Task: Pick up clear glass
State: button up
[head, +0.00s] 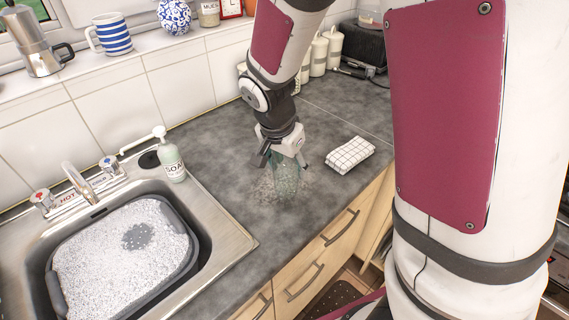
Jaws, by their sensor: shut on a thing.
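The clear glass (287,182) stands on the grey countertop to the right of the sink and looks upright. It has a faint greenish tint, and its lower part is hard to tell from the speckled counter. My gripper (284,160) is over the glass from above, with its fingers at the rim on either side. It is shut on the glass. Whether the base touches the counter is unclear.
A folded checked cloth (351,154) lies just right of the glass. A soap bottle (171,160) stands left, beside the steel sink (222,240) with a grey basin (190,262) of suds. White canisters (319,54) stand behind. Counter between soap and glass is clear.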

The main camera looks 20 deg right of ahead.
jog(key=s+r+p, duration=0.1)
jog(key=s+p, duration=0.5)
jog(key=s, duration=0.7)
jog(key=shift+s+a+r+p, duration=0.2)
jog(key=shift+a+r+p, duration=0.05)
jog(key=shift+a+p, duration=0.05)
